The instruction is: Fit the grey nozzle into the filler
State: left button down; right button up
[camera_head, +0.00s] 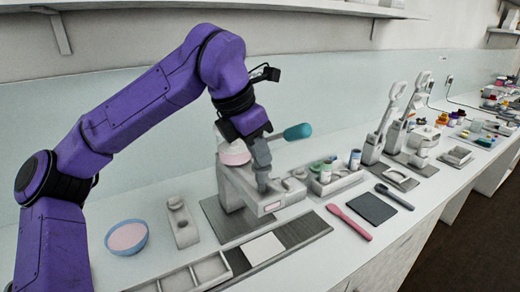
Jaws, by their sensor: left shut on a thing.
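My left gripper (262,186) comes down from the purple arm and points downward at the front of the white filler (233,193). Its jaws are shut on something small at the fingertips. I take this to be the grey nozzle, but it is too small and too hidden to make out, and I cannot tell whether it touches the filler. The filler has a pink-filled hopper on top and a lever with a teal handle (298,132) reaching right. It stands on a dark grey mat (225,222). My right gripper is not in view.
A blue bowl of pink cream (127,237) and a small pale block (182,226) stand to the left. A grey tray of bottles (335,183) stands to the right. A pink spatula (349,222) and a dark square (375,208) lie further right. A compartment tray (190,279) is at the front.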

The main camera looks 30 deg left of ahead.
aim_at(258, 167)
pick_arm(q)
jog(key=x, duration=0.1)
jog(key=b+x, duration=0.1)
jog(key=shift+w+a+f, duration=0.1)
jog(key=shift+a+f, duration=0.15)
jog(key=shift+f, duration=0.05)
jog(key=shift+f+b, duration=0.65)
jog(key=shift+b, duration=0.15)
jog(key=shift+f+b, duration=0.7)
jog(key=shift+f, duration=0.15)
jog(key=c, duration=1.1)
grip_release()
jog(key=shift+c, duration=0.2)
notch_tip(258, 167, up, 6)
jog(key=p, duration=0.5)
jog(key=shift+r, duration=0.15)
